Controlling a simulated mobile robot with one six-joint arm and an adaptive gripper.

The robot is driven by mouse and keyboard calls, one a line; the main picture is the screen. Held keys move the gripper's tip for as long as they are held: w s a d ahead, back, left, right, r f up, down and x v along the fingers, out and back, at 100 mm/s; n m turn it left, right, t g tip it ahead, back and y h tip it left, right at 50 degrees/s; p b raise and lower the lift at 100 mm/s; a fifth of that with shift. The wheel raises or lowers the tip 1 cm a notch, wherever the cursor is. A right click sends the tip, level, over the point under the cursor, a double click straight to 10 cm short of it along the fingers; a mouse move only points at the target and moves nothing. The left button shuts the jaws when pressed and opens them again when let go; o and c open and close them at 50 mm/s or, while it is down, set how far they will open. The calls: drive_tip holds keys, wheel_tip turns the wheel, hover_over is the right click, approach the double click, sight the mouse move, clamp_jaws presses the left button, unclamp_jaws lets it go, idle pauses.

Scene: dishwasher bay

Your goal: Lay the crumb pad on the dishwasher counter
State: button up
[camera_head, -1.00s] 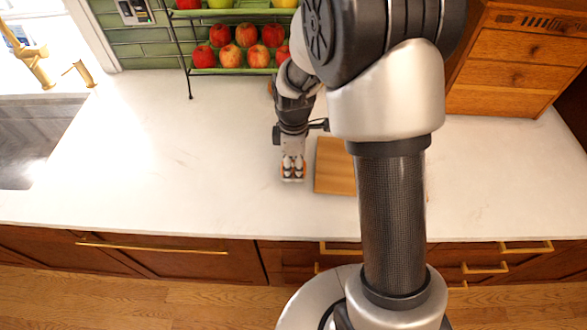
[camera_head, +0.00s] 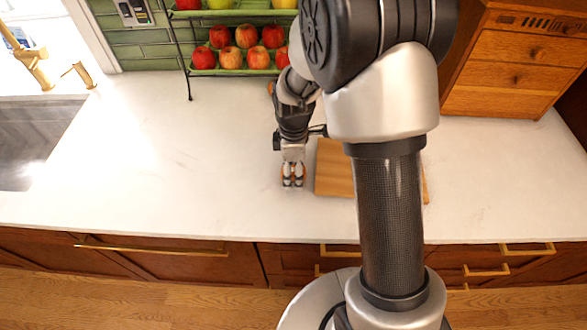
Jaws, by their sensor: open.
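The white dishwasher counter (camera_head: 170,172) runs across the view. My gripper (camera_head: 293,183) points down over the counter, just left of a wooden board. Its fingers are open, with a narrow gap between them, and I see nothing held there. I cannot make out a separate crumb pad. My arm hides part of the counter and the right part of the board. The height of the fingertips above the counter is hard to tell.
The wooden board (camera_head: 334,167) lies right of my gripper. A rack with green trays holds several apples (camera_head: 231,57) at the back. A wooden drawer cabinet (camera_head: 515,60) stands back right. A sink (camera_head: 38,135) and brass tap (camera_head: 35,68) are at left. The counter's left middle is clear.

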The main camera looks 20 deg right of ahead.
wheel_tip(320, 180, up, 13)
drive_tip(key=p, duration=0.4)
drive_tip(key=s+r+m+t, duration=0.2)
drive_tip(key=s+r+m, duration=0.4)
drive_tip(key=s+r, duration=0.3)
drive_tip(key=s+r+m+t, duration=0.1)
drive_tip(key=s+r+m, duration=0.1)
drive_tip(key=s+m, duration=0.2)
drive_tip(key=s+r+m+t, duration=0.1)
drive_tip(key=s+m, duration=0.3)
drive_tip(key=s, duration=0.4)
drive_tip(key=shift+s+r+t, duration=0.25)
drive_tip(key=shift+r+t, duration=0.05)
drive_tip(key=shift+r, duration=0.55)
